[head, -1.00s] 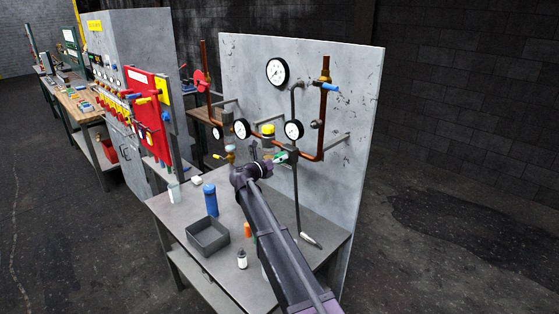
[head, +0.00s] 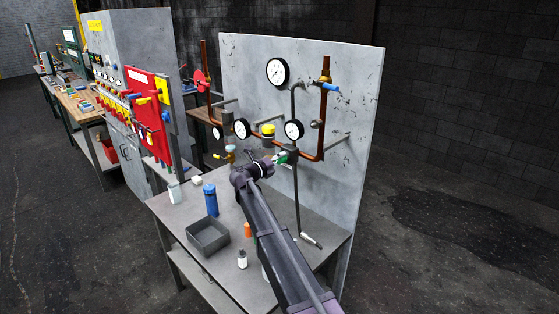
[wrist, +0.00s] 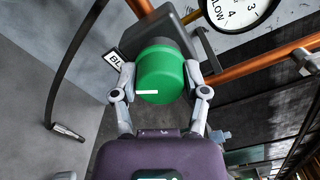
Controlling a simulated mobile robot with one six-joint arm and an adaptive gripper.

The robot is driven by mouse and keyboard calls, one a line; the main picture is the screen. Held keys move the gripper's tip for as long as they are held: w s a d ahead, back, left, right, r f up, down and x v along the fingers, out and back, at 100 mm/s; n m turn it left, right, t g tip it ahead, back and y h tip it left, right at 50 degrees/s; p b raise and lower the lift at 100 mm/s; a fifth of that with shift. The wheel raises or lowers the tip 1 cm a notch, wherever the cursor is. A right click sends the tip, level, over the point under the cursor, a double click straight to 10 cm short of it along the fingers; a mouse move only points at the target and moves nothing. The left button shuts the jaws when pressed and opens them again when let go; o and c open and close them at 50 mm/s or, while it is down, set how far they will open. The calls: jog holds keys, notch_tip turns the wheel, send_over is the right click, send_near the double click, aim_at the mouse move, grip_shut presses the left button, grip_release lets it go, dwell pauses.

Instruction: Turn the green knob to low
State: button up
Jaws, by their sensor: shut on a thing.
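The green knob (wrist: 160,76) sits on a dark grey block (wrist: 150,30) in the wrist view. A white mark on its lower side points to the left. My gripper (wrist: 161,80) has one finger on each side of the knob and is shut on it. In the head view the green knob (head: 281,159) shows small below the gauges, just beyond the end of my arm. My gripper (head: 272,162) is mostly hidden there by the wrist. A label beside the block is partly covered, and its letters read "BL".
Gauges (head: 294,130), copper pipes and a yellow-capped part (head: 268,130) are close around the knob. A grey hose (head: 296,195) hangs beside it. The bench below holds a grey bin (head: 208,236), a blue bottle (head: 211,199) and small bottles.

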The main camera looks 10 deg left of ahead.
jog(key=shift+d, duration=0.15)
jog(key=o, duration=1.1)
jog(key=shift+o, duration=0.2)
jog(key=v, duration=1.2)
